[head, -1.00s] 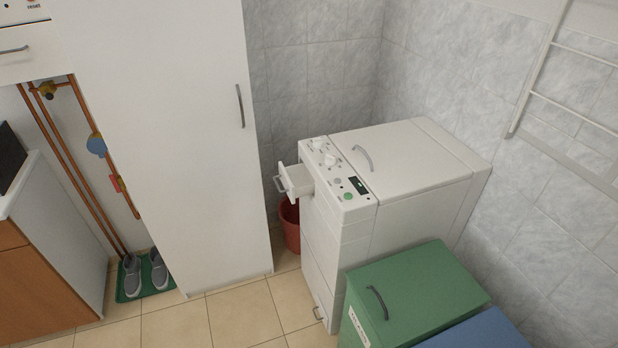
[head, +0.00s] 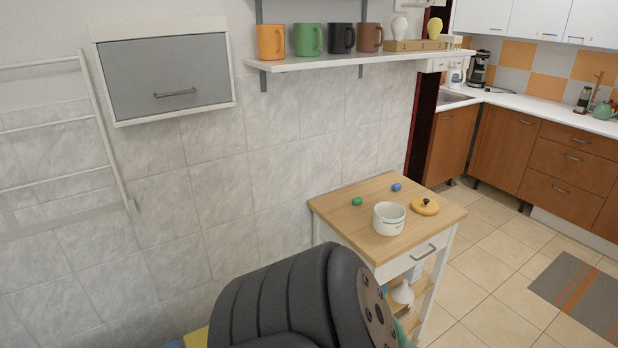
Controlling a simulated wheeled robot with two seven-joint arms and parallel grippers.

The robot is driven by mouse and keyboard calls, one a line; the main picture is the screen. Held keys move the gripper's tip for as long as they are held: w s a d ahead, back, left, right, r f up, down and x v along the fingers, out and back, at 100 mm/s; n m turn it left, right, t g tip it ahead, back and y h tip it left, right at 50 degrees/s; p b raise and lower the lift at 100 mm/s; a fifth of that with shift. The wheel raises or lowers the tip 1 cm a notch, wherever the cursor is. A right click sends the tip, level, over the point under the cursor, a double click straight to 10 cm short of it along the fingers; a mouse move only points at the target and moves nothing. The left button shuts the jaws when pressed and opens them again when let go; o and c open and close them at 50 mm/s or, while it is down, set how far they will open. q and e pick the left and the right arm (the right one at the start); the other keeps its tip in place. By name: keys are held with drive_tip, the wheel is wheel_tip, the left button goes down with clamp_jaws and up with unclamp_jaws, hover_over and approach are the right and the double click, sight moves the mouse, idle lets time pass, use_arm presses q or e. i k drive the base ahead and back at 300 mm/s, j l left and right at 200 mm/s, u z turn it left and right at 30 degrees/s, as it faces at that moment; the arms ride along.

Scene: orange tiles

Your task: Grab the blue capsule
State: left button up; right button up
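A small blue capsule (head: 397,187) lies on the wooden top of a small trolley table (head: 345,205), near its back edge. A similar green capsule (head: 357,201) lies to its left on the same top. Neither of my grippers is in view.
A wall shelf with several mugs (head: 307,40) hangs above. Tiled floor (head: 490,260) is open to the right, with a striped mat (head: 580,295).

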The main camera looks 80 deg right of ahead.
sight(395, 187)
drive_tip(key=z, duration=0.95)
drive_tip(key=k+z, duration=0.1)
drive_tip(key=z, duration=1.3)
drive_tip(key=k+z, duration=0.1)
drive_tip(key=z, duration=0.85)
drive_tip(key=i+l, duration=0.1)
drive_tip(key=l, duration=0.2)
drive_tip(key=i+l+u, duration=0.1)
drive_tip(key=l, duration=0.15)
